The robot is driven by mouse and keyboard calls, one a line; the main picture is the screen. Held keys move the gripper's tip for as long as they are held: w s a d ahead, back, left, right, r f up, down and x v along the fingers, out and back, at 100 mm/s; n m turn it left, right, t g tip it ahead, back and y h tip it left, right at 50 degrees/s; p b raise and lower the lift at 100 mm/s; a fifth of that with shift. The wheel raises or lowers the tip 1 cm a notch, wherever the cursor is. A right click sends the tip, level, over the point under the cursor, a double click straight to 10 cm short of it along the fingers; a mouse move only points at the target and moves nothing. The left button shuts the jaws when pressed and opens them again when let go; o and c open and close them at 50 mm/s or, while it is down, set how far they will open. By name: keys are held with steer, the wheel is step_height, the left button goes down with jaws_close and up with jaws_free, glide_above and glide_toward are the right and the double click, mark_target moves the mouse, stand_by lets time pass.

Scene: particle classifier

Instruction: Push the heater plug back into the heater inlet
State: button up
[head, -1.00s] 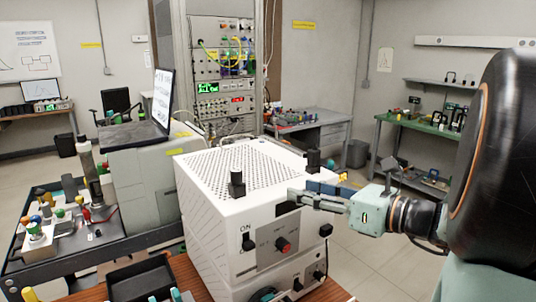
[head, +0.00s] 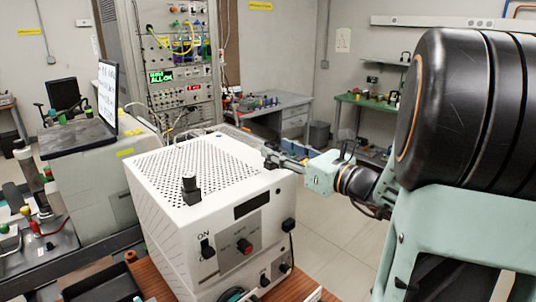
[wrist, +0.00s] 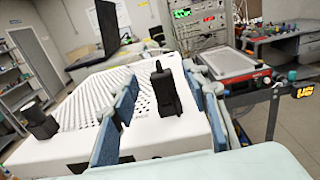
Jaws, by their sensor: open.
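A white box-shaped unit (head: 216,172) with a perforated top fills the middle of the head view. An upright black plug-like piece (wrist: 164,92) stands on its top in the wrist view, between my gripper's blue-padded fingers. My gripper (wrist: 160,100) is open around this piece; I cannot tell whether a finger touches it. In the head view my gripper (head: 272,157) is at the unit's right top edge, and that piece is not clear there. A second black piece (head: 190,186) stands at the front left of the top; it also shows in the wrist view (wrist: 40,121). The heater inlet cannot be made out.
A laptop (head: 100,115) stands on a grey cabinet behind left. An instrument rack (head: 172,75) stands behind. Open floor (head: 335,225) lies to the right of the unit.

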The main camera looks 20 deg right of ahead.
mark_target(275, 147)
steer(key=x, duration=0.3)
steer(key=shift+w, duration=0.25)
steer(key=shift+c, duration=0.3)
jaws_close()
